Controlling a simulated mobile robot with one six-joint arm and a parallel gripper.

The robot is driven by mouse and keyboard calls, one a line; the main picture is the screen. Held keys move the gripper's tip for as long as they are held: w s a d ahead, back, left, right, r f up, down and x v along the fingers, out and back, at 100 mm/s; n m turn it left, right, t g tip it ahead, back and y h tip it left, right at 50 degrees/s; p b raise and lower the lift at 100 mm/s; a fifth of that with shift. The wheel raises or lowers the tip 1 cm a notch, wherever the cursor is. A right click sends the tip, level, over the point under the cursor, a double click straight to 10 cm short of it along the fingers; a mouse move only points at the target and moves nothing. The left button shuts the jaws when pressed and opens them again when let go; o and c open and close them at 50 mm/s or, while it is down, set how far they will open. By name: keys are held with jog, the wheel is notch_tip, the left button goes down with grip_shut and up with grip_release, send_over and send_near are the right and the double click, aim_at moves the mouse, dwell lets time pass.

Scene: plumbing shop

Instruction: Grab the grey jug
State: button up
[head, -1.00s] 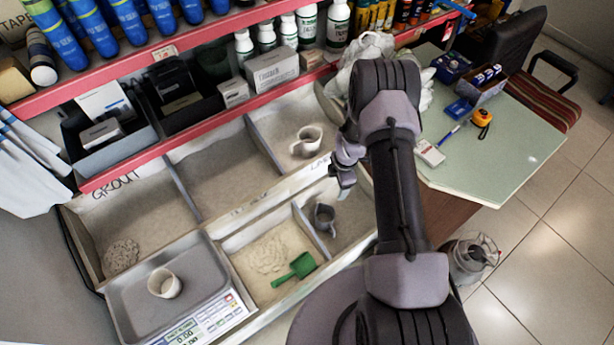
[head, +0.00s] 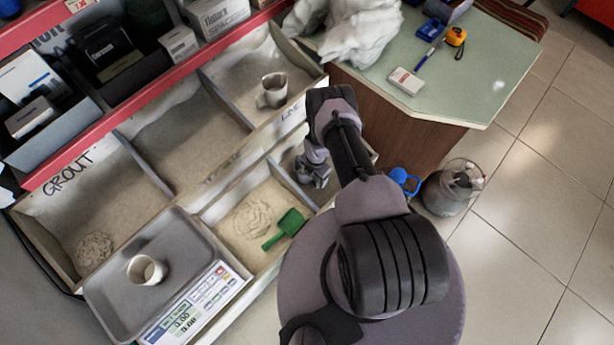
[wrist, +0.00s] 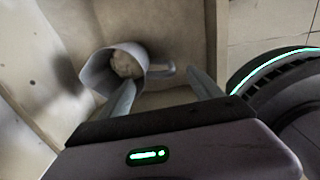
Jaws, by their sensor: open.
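The handle shows between the fingertips, and the left finger overlaps the jug's rim in the picture. I cannot tell whether it touches. In the head view my gripper (head: 314,176) is over the front right compartment and hides the jug there.
Another jug (head: 272,91) stands in the rear right compartment. A white cup (head: 146,270) stands on the scale tray (head: 110,288). A green scoop (head: 286,227) lies in the compartment left of my gripper. Compartment walls (wrist: 210,35) stand close around the grey jug.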

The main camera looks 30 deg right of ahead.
aim_at(314, 178)
notch_tip(314, 178, down, 4)
jog(key=shift+r+b, duration=0.2)
jog(key=shift+b, duration=0.55)
jog(key=shift+r, duration=0.2)
grip_shut()
